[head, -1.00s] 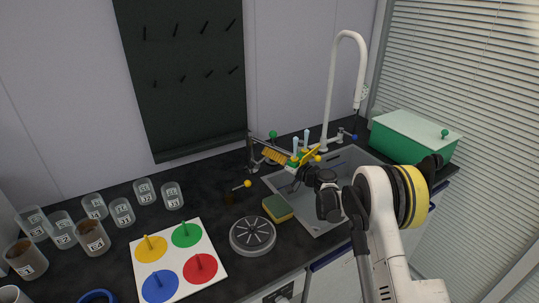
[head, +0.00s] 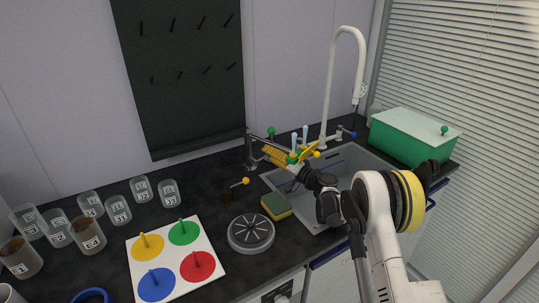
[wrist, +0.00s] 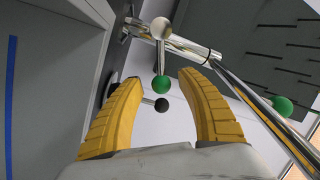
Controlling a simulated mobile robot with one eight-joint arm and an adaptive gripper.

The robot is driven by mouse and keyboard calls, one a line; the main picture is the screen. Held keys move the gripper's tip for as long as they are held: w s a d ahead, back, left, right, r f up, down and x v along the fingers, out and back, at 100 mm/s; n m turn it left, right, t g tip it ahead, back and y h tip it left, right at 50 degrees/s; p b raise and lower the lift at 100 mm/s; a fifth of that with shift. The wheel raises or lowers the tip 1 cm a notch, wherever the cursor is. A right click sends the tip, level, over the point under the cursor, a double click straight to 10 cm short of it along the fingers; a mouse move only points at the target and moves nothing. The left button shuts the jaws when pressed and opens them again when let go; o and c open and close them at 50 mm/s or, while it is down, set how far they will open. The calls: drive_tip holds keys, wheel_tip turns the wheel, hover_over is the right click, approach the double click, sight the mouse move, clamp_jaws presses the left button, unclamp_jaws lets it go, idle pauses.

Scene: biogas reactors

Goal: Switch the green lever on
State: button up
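A green ball-ended lever (wrist: 162,83) hangs on a short metal stem from a pipe fitting in the wrist view, framed between my yellow fingers. Its ball appears clear of both fingers. Another green ball (wrist: 283,106) sits to the right beside a metal pipe, outside my fingers. In the head view, a green ball (head: 291,158) shows between my fingers at the sink's back left, and another green ball (head: 271,131) stands higher behind it. My gripper (wrist: 163,76) is open and empty; it also shows over the sink in the head view (head: 290,151).
A white ball (wrist: 160,27) and black ball (wrist: 162,105) are close to the fingers.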

drive_tip(key=r+v, duration=0.1)
drive_tip(key=v, duration=1.1)
drive_tip(key=shift+f, duration=0.45)
